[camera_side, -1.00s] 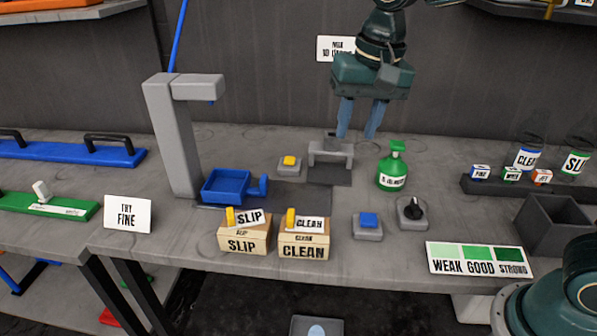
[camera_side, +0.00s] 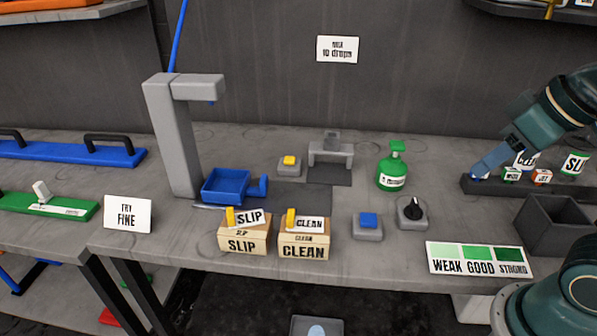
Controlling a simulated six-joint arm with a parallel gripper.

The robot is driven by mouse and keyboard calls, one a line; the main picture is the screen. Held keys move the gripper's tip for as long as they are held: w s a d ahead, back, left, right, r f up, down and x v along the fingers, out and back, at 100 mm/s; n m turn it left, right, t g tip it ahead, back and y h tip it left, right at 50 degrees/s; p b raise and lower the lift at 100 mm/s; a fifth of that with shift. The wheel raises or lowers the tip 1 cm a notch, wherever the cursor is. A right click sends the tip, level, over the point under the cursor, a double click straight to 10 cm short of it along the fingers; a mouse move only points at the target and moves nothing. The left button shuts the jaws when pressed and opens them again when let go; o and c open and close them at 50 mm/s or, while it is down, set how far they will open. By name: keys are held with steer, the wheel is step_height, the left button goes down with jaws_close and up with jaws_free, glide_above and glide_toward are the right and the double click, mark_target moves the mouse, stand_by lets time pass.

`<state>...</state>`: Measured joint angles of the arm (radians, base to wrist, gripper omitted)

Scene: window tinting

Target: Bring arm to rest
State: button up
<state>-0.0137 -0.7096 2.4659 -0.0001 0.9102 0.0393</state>
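My gripper (camera_side: 480,171) is at the right, tilted down and to the left, with its fingertips over the left end of the dark rack. I see its fingers side-on, one behind the other, so whether they are open or shut does not show. Its tip covers most of a small blue item (camera_side: 481,178) on the rack; I cannot tell whether they touch. The arm reaches in from the right edge.
The dark rack (camera_side: 560,191) holds small labelled blocks and bottles. A dark open bin (camera_side: 553,226) stands in front. A green pump bottle (camera_side: 391,170), grey stand (camera_side: 330,157), blue tray (camera_side: 226,186) and blue button (camera_side: 368,220) stand left. The air above the middle bench is clear.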

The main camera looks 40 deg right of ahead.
steer(key=shift+s+d+f, duration=0.15)
steer(key=shift+s+f, duration=0.15)
steer(key=shift+s, duration=0.15)
